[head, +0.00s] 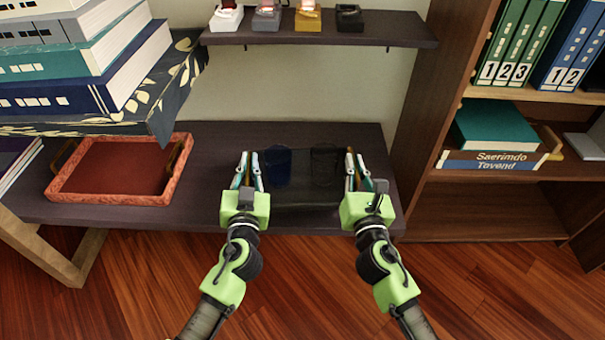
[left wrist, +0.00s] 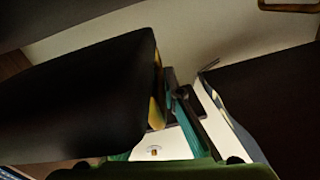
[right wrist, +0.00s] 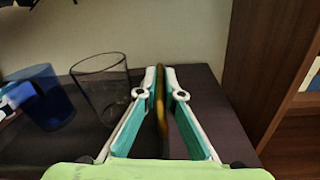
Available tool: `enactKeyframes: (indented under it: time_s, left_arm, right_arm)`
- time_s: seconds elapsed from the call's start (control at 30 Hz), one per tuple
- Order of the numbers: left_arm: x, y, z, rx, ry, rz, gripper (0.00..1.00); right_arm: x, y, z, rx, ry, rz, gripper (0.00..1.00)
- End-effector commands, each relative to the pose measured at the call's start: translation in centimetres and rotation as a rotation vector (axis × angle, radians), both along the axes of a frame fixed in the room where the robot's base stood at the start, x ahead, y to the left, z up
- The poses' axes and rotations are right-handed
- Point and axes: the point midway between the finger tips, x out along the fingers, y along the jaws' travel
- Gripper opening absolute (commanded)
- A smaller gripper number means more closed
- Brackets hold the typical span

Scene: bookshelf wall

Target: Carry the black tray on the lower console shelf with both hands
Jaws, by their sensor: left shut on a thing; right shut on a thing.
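The black tray (head: 302,195) is between my two grippers, over the dark lower console shelf (head: 205,195). I cannot tell whether it touches the shelf. A blue cup (head: 278,166) and a clear glass (head: 324,162) stand upright on it; both also show in the right wrist view, the cup (right wrist: 48,98) left of the glass (right wrist: 100,85). My left gripper (head: 250,170) is shut at the tray's left end. My right gripper (head: 354,170) is shut on the tray's gold right handle (right wrist: 161,100). The left wrist view is dark, with a gold strip (left wrist: 157,95) by the fingers.
A red tray (head: 110,196) lies on the shelf to the left, below a stack of large books (head: 80,75). A wall shelf (head: 320,32) with small items hangs above. A wooden bookcase (head: 435,110) stands close on the right.

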Motion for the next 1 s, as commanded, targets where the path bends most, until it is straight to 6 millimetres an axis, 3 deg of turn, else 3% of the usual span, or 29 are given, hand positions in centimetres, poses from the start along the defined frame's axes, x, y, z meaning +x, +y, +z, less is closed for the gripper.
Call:
enactKeyframes:
  time_s: [0.47,1.0]
  left_arm:
    - [0.1,0.1,-0.1,0.000,-0.004,0.002,0.00]
    - [0.0,0.1,-2.9,0.000,-0.004,0.002,0.00]
  right_arm:
    - [0.1,-0.1,-0.1,-0.001,-0.003,-0.002,0.00]
    - [0.0,-0.1,-2.9,-0.001,-0.003,-0.002,0.00]
